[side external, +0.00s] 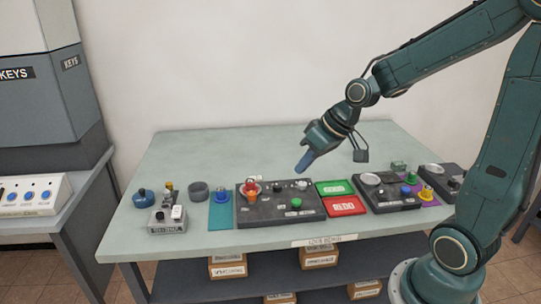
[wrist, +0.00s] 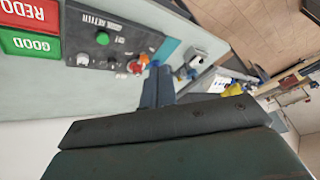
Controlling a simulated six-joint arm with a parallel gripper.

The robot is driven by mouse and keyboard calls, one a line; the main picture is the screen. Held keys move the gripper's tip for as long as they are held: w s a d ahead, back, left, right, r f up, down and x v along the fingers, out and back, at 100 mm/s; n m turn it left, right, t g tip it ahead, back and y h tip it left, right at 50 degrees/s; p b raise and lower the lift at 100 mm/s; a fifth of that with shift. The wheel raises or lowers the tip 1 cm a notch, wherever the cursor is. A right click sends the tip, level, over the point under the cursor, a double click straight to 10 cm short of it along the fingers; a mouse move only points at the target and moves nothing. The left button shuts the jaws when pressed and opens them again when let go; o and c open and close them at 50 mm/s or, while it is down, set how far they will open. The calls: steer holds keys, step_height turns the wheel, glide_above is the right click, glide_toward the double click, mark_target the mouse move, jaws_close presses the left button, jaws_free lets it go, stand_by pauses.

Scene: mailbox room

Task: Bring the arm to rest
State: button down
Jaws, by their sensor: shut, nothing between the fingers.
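My gripper (side external: 303,165) is at the end of the teal arm, in the air above the table (side external: 230,151), over the back part of the dark panel (side external: 275,212). Its fingers are together with nothing between them and point down and to the left. In the wrist view the closed fingers of my gripper (wrist: 158,75) show at the middle, in front of the panel. The gripper touches nothing that I can see.
A green plate (side external: 335,187) and a red plate (side external: 343,206) lie right of the panel. A second dark panel (side external: 378,200) stands further right. A blue knob-like object (side external: 143,198) and a grey box (side external: 167,222) are at left. The table's back is clear.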

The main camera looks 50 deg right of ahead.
steer(key=s+a+r+h, duration=0.1)
steer(key=s+r, duration=0.3)
steer(key=s, duration=0.4)
steer(key=s+a+r+h, duration=0.1)
steer(key=s+a+r, duration=0.2)
steer(key=s, duration=0.4)
steer(key=shift+s+a+r+n, duration=0.3)
steer(key=shift+s+a+r, duration=0.05)
steer(key=shift+s+r, duration=0.05)
